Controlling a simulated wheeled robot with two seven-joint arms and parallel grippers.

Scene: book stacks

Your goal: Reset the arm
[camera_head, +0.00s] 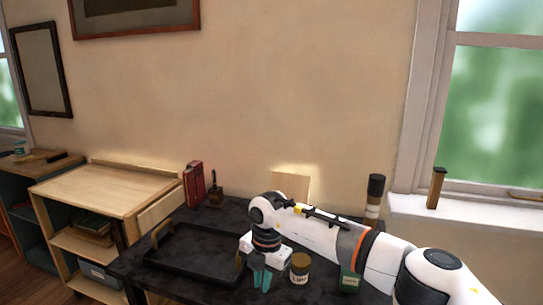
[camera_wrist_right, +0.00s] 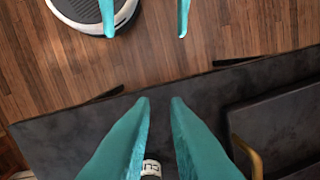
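My right arm comes in from the right in the head view. Its gripper (camera_head: 262,280) points down with teal fingers, over the dark table (camera_head: 185,284) between a black tray and a small jar. In the right wrist view the fingers (camera_wrist_right: 160,101) stand apart with a gap and nothing gripped between the tips. My left gripper is not in the head view; two teal fingertips (camera_wrist_right: 145,28), apart and empty, show at the top of the right wrist view and appear to be its own.
The black tray (camera_head: 192,279) with brass handles lies left of the gripper. The labelled jar (camera_head: 300,268) stands close on the right. A green container (camera_head: 349,281), a dark-capped jar (camera_head: 375,197) and red books (camera_head: 194,185) also stand on the table. A wooden shelf (camera_head: 110,187) is at left.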

